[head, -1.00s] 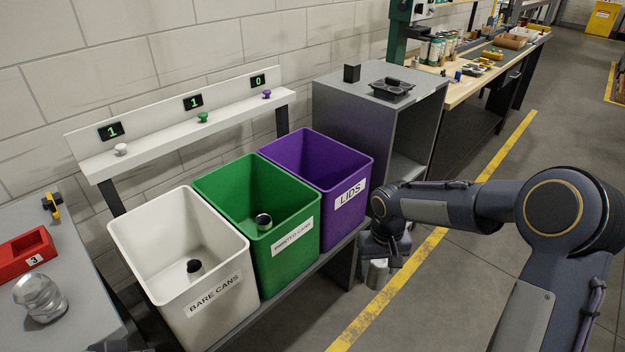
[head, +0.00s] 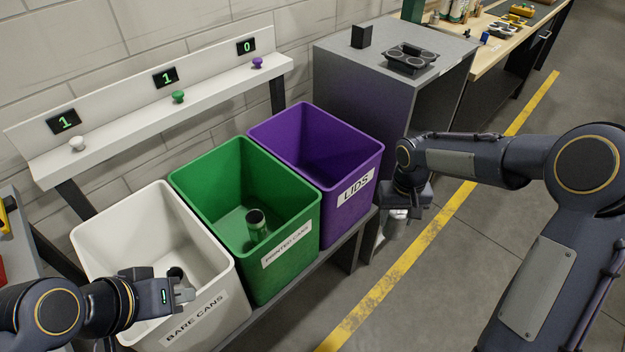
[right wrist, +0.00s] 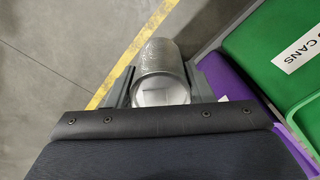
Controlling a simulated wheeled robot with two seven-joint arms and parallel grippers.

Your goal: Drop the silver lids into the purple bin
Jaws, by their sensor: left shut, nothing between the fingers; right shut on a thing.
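The purple bin (head: 342,158), labelled LIDS, stands at the far end of the bin row; the part of its inside that shows looks empty. My right gripper (head: 399,212) is just right of this bin, outside its wall, and is shut on a silver cylinder, apparently the silver lids (head: 394,230). In the right wrist view the silver lids (right wrist: 159,62) sit between the fingers (right wrist: 160,85), with a pale round end towards the camera; single lids cannot be told apart. My left gripper (head: 186,292) is shut and empty over the white bin (head: 88,236).
The green bin (head: 292,252) holds one dark can (head: 256,226); the white bin holds a dark-topped can (head: 175,273). Behind them is a shelf with buttons and displays reading 1, 1, 0. A grey cabinet (head: 375,90) stands behind the purple bin. Floor is open to the right.

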